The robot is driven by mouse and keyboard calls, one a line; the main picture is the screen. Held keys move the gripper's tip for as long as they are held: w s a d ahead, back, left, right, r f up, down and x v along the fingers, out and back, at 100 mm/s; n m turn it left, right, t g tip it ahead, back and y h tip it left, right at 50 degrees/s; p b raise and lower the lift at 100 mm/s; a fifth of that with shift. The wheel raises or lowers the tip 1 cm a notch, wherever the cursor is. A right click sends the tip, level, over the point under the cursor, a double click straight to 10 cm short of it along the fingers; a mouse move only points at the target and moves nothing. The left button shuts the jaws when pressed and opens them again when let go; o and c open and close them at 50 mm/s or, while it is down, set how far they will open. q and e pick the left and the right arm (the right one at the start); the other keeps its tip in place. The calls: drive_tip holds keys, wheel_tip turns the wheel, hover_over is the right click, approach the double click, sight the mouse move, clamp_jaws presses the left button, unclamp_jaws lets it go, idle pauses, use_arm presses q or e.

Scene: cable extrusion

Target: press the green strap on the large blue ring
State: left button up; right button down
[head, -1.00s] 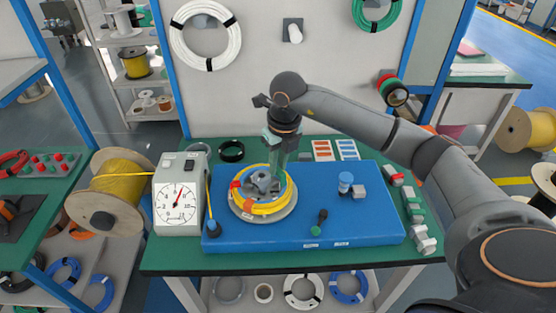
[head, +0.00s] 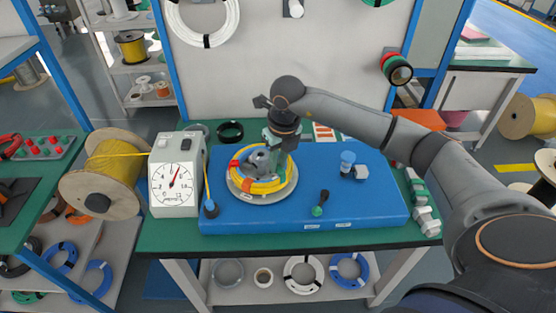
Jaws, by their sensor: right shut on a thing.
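A yellow cable ring (head: 258,189) lies around a grey hub (head: 257,160) on a round plate on the blue board. A red strap (head: 234,165) and an orange strap (head: 249,186) show on the ring. My right gripper (head: 281,185) points down at the ring's right side, its fingers at the cable. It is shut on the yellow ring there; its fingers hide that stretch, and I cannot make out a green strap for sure. The only blue rings in view are on shelves, such as one under the table (head: 366,279). My left gripper is not in view.
A dial gauge (head: 174,180) and a yellow cable spool (head: 97,198) stand at the left. Small green and grey blocks (head: 418,198) line the right edge.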

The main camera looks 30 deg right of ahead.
sight(277, 177)
drive_tip(key=shift+f, duration=0.2)
drive_tip(key=shift+f+b, duration=1.15)
drive_tip(key=shift+f, duration=0.15)
drive_tip(key=shift+f+b, duration=0.4)
drive_tip(key=shift+f, duration=0.15)
drive_tip(key=shift+s+f, duration=0.1)
drive_tip(key=shift+f, duration=0.05)
idle(1.0)
drive_tip(key=c, duration=0.7)
unclamp_jaws()
wheel_tip(277, 177, up, 8)
drive_tip(key=p, duration=0.5)
drive_tip(key=shift+p, duration=0.3)
